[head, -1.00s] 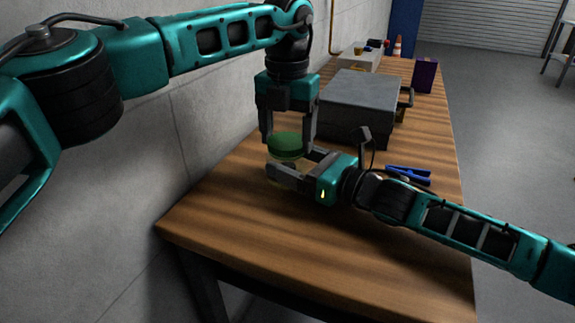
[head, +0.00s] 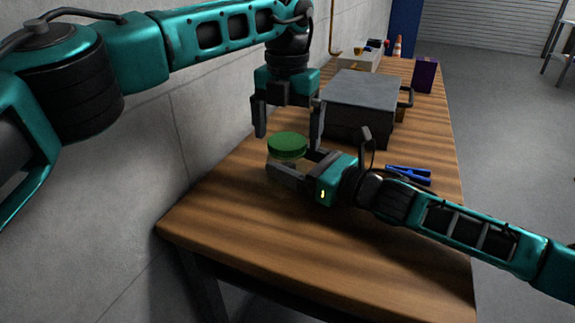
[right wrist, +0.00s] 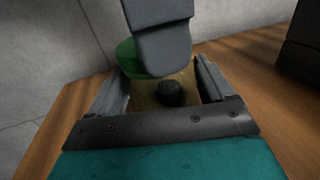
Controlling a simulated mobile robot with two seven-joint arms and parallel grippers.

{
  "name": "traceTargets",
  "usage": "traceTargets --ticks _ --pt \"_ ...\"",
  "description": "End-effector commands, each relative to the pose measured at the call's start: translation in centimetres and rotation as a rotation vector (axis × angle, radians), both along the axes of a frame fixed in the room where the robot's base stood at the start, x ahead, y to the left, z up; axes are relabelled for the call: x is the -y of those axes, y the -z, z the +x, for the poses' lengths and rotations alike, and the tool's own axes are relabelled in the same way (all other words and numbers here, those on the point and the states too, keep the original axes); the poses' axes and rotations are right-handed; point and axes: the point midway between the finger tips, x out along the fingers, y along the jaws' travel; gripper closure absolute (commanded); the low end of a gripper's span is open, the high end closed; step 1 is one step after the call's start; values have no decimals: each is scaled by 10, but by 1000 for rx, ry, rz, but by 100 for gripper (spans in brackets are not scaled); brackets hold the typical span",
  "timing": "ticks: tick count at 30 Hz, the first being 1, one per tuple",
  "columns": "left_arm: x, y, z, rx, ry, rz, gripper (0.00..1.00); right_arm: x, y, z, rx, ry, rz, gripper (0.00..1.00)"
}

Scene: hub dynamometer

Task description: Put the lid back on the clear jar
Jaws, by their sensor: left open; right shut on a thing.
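The clear jar (head: 284,163) stands on the wooden table near its left edge, mostly hidden by my right gripper. The green lid (head: 288,145) sits on top of the jar's mouth; whether it is fully seated I cannot tell. My right gripper (head: 288,164) is shut around the jar's body from the right. In the right wrist view the jar (right wrist: 150,95) is between my fingers, with the green lid (right wrist: 128,58) beyond, partly covered by a grey part. My left gripper (head: 288,128) is open just above and behind the lid, its fingers wide apart and clear of it.
A grey box with a handle (head: 362,92) stands right behind the jar. A blue clamp-like tool (head: 410,174) lies to the right. A purple box (head: 425,76) and a light bin (head: 360,58) are farther back. The table's front (head: 330,240) is clear.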

Motion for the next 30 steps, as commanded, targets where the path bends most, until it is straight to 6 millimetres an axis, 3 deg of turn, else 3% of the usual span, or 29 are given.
traceTargets --ticks 9,13,21,30 --pt "2 -70 0 5 -2 -3 0 0 1 0 -1 0 0 100" --pt "1 -91 0 3 -1 -2 0 0 1 0 -1 0 0 100" --pt "1 -107 0 2 0 -1 0 0 1 0 -1 0 0 100" --pt "0 -112 -1 1 1 -2 0 0 1 0 -1 0 0 100"
